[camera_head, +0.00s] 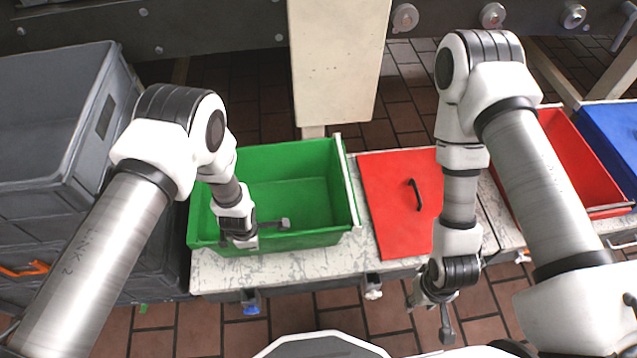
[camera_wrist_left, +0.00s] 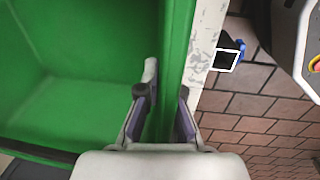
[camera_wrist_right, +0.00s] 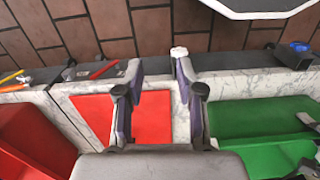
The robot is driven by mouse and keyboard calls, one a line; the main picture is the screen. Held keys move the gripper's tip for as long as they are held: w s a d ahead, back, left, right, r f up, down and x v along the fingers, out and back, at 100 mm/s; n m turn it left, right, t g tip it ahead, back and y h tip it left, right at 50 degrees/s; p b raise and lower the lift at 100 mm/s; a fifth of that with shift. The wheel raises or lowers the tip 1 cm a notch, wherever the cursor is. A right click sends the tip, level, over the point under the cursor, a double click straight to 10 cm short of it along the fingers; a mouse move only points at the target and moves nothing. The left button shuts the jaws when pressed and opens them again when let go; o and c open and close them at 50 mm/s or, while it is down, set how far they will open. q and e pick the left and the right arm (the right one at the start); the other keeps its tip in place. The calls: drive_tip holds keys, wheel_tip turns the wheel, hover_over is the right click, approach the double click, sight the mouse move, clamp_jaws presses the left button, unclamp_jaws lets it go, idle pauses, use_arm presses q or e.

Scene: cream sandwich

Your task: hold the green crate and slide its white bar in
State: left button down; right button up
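The green crate (camera_head: 290,190) stands open and empty on the marbled bench (camera_head: 300,265). The white bar (camera_head: 347,185) lies along the crate's right end, standing along its rim; how deep it sits I cannot tell. My left gripper (camera_head: 262,232) is at the crate's front wall. In the left wrist view, its fingers (camera_wrist_left: 167,88) straddle the green wall, one inside and one outside, and look closed on it. My right gripper (camera_head: 430,312) is open and empty, low in front of the bench, right of the crate. Its spread fingers show in the right wrist view (camera_wrist_right: 158,80).
A red lid (camera_head: 395,200) with a black handle lies right of the crate. A red crate (camera_head: 575,160) and a blue one (camera_head: 615,130) stand farther right. Grey crates (camera_head: 50,110) are stacked at the left. A cream post (camera_head: 335,60) rises behind the bench.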

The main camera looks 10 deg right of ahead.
drive_tip(key=s+f+g, duration=0.1)
drive_tip(key=g, duration=0.1)
wheel_tip(320, 180, up, 12)
drive_tip(key=t, duration=0.2)
hover_over(347, 178)
drive_tip(key=shift+n, duration=0.3)
wheel_tip(347, 178, down, 12)
drive_tip(key=shift+r, duration=0.2)
clamp_jaws()
